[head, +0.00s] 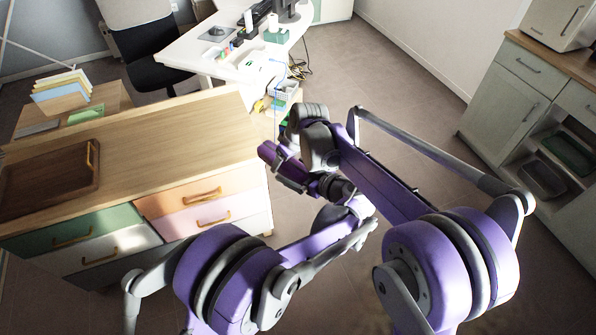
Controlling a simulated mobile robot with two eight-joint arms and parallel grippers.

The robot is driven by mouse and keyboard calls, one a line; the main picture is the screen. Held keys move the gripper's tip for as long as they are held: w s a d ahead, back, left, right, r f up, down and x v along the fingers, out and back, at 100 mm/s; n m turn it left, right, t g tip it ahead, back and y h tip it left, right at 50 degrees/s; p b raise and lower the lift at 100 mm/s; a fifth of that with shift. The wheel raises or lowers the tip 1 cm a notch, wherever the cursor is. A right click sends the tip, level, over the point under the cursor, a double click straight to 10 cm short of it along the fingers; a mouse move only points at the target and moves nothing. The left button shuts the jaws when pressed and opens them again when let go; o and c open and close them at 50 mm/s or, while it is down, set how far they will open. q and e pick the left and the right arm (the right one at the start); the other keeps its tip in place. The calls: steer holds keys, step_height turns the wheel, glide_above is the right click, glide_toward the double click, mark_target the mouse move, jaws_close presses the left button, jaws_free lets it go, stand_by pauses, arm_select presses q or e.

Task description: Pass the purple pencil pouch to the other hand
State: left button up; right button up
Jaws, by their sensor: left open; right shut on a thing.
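The purple pencil pouch (268,152) is a long, dark purple shape near the middle of the head view, held in the air beyond the cabinet's right end. My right gripper (291,172) is shut on it, reaching down from the wrist above. My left gripper (326,188) is open close to the pouch's lower right end. Arm links of the same purple overlap there, so I cannot tell whether the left fingers touch the pouch or stand around it.
A wooden-topped cabinet (190,121) with coloured drawers stands at left, with a brown tray (45,186) on it. A white desk (232,68) and black chair (150,52) are behind. A grey-green cabinet (503,88) stands at right. Open floor (420,125) lies between.

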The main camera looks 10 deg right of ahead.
arm_select(q)
steer(key=shift+c, duration=0.3)
steer(key=c, duration=1.4)
steer(key=shift+c, duration=0.3)
arm_select(e)
steer(key=o, duration=1.5)
